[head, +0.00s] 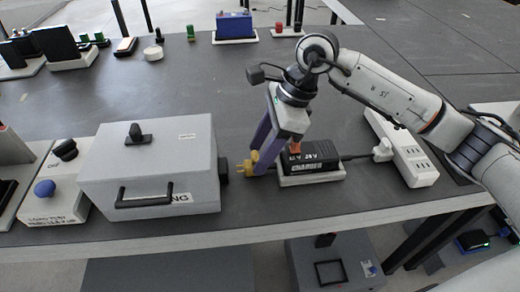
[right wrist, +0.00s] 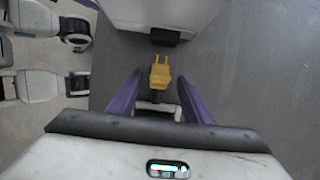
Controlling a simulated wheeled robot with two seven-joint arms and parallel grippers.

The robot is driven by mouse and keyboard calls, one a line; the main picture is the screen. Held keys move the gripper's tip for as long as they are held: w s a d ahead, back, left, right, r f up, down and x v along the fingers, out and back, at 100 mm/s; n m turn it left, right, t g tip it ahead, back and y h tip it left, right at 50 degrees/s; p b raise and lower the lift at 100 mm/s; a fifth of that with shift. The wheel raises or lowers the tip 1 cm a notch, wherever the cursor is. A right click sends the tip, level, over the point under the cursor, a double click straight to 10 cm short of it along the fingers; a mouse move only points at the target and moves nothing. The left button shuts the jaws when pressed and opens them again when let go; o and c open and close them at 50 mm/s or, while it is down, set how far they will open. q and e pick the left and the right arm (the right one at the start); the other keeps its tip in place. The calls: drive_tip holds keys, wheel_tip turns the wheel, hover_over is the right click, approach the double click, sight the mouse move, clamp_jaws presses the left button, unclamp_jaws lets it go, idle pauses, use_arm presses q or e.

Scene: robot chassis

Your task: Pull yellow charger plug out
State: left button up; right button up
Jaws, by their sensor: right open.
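The yellow charger plug (head: 246,167) sits in front of the black socket (head: 223,168) on the right side of the grey box (head: 150,170). In the right wrist view the yellow plug (right wrist: 160,76) has its two prongs pointing at the black socket (right wrist: 165,37), with a small gap between them. My right gripper (head: 258,160) has purple fingers. In the right wrist view the gripper (right wrist: 159,80) is open, with a finger on each side of the plug and space on both sides. My left gripper is not in view.
A black charger (head: 312,160) lies on a white holder just right of the plug. A white power strip (head: 411,160) is farther right. A blue knob (head: 45,188) stands left of the box. The table's front edge is close; the middle behind the box is clear.

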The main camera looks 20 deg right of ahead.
drive_tip(key=shift+r, duration=0.4)
drive_tip(key=v, duration=0.9)
drive_tip(key=shift+d+r, duration=0.15)
drive_tip(key=shift+r, duration=0.1)
